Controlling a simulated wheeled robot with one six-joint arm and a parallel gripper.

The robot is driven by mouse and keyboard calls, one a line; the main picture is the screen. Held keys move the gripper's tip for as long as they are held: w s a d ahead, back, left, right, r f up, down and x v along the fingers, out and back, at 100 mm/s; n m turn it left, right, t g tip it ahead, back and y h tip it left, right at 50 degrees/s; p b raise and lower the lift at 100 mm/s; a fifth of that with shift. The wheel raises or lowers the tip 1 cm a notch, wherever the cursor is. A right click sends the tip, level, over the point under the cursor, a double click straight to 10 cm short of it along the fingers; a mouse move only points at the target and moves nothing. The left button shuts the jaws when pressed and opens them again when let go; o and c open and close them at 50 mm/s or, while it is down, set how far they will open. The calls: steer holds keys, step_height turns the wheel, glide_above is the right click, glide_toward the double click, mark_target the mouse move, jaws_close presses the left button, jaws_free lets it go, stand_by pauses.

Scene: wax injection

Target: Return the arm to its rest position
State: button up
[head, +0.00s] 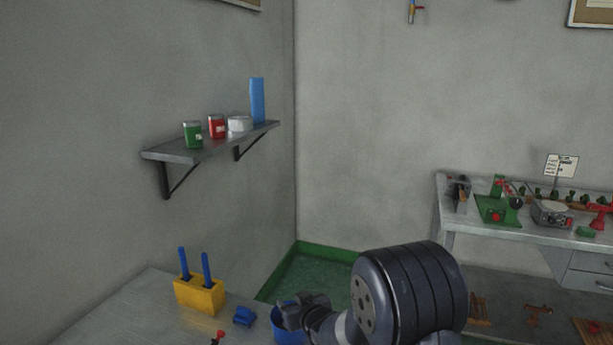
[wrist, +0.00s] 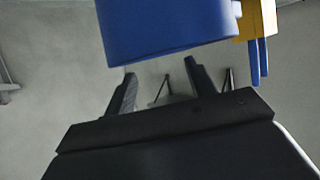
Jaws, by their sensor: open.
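My gripper (wrist: 160,68) is open in the wrist view, with its two dark fingers apart and nothing between them. A blue container (wrist: 170,30) fills the top of that view, just beyond the fingertips. In the head view my dark arm reaches in from the lower right over the grey worktable (head: 150,312). Its end overlaps the blue container (head: 287,336) in the picture, and the fingers are hard to make out there. I cannot tell whether the gripper touches the container.
A yellow block (head: 200,296) holding two blue rods stands on the worktable, with a small blue item (head: 243,316) to its right. A wall shelf (head: 195,155) carries several containers. A bench (head: 500,226) with tools stands at the right. The worktable's left part is clear.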

steer(key=shift+s+r+p, duration=0.1)
steer(key=shift+r+p, duration=0.65)
steer(key=shift+r, duration=1.15)
